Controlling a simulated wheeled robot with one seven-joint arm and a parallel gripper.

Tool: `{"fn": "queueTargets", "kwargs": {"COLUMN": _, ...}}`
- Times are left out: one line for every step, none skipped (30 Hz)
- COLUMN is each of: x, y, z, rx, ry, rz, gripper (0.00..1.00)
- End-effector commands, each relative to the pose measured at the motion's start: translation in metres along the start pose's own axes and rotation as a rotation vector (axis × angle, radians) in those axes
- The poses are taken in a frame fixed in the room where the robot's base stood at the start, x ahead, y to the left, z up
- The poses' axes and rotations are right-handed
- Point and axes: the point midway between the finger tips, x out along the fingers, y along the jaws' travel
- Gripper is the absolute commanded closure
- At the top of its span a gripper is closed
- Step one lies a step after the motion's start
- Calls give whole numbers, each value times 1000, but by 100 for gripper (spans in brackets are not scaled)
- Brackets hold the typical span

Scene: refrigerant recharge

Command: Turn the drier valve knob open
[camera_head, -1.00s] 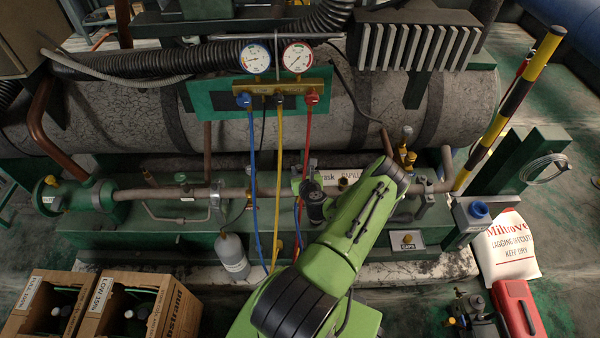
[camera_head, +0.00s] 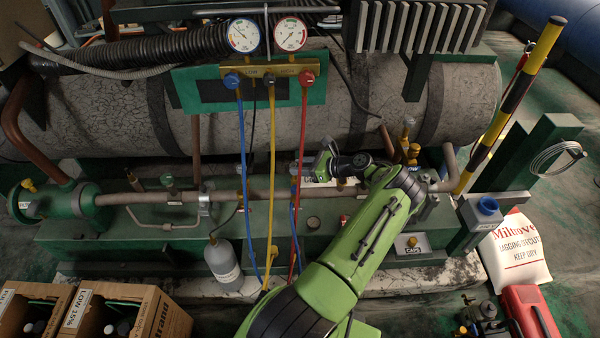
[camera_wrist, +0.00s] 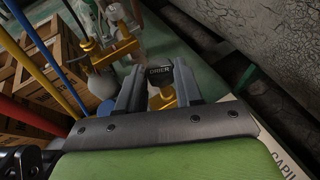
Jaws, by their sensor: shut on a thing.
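The drier valve knob (camera_wrist: 159,75) is a black knob marked "DRIER" on a brass valve body (camera_wrist: 162,98), in the middle of the wrist view. My gripper (camera_wrist: 160,82) has one finger on each side of the knob and is shut on it. In the head view my gripper (camera_head: 322,164) is at the pipe run below the gauge manifold, just right of the red hose. There the knob is hidden or too small to make out.
Blue, yellow and red hoses (camera_head: 272,180) hang from the gauge manifold (camera_head: 270,73) just left of my gripper. A grey bottle (camera_head: 222,262) stands at the lower left. Cardboard boxes (camera_head: 160,318) stand at the front left. A large cracked tank (camera_head: 345,110) lies behind.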

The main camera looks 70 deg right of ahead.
Motion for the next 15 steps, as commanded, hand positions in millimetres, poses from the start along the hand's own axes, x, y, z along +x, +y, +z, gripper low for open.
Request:
{"fn": "queueTargets", "kwargs": {"x": 0, "y": -3, "z": -1, "rx": -13, "ry": -4, "rz": 22, "gripper": 95}}
{"fn": "queueTargets", "kwargs": {"x": -1, "y": -4, "z": 0, "rx": -21, "ry": -4, "rz": 40, "gripper": 95}}
{"fn": "queueTargets", "kwargs": {"x": 0, "y": -4, "z": 0, "rx": -29, "ry": -5, "rz": 63, "gripper": 95}}
{"fn": "queueTargets", "kwargs": {"x": -1, "y": -4, "z": 1, "rx": -35, "ry": -5, "rz": 77, "gripper": 95}}
{"fn": "queueTargets", "kwargs": {"x": 0, "y": -4, "z": 0, "rx": -41, "ry": -4, "rz": 92, "gripper": 95}}
{"fn": "queueTargets", "kwargs": {"x": 0, "y": -4, "z": 1, "rx": -49, "ry": -4, "rz": 110, "gripper": 95}}
{"fn": "queueTargets", "kwargs": {"x": 0, "y": -5, "z": 1, "rx": -54, "ry": -4, "rz": 122, "gripper": 95}}
{"fn": "queueTargets", "kwargs": {"x": 0, "y": -5, "z": 1, "rx": -58, "ry": -3, "rz": 133, "gripper": 95}}
{"fn": "queueTargets", "kwargs": {"x": 0, "y": -5, "z": 1, "rx": -64, "ry": -3, "rz": 146, "gripper": 95}}
{"fn": "queueTargets", "kwargs": {"x": 0, "y": -5, "z": 1, "rx": -67, "ry": -3, "rz": 155, "gripper": 95}}
{"fn": "queueTargets", "kwargs": {"x": 0, "y": -6, "z": 2, "rx": -70, "ry": -3, "rz": 162, "gripper": 95}}
{"fn": "queueTargets", "kwargs": {"x": 0, "y": -6, "z": 1, "rx": -73, "ry": -2, "rz": 171, "gripper": 95}}
{"fn": "queueTargets", "kwargs": {"x": 0, "y": -6, "z": 2, "rx": -76, "ry": -2, "rz": 178, "gripper": 95}}
{"fn": "queueTargets", "kwargs": {"x": 0, "y": -6, "z": 2, "rx": -78, "ry": -2, "rz": 183, "gripper": 95}}
{"fn": "queueTargets", "kwargs": {"x": 0, "y": -6, "z": 2, "rx": -81, "ry": -1, "rz": 189, "gripper": 95}}
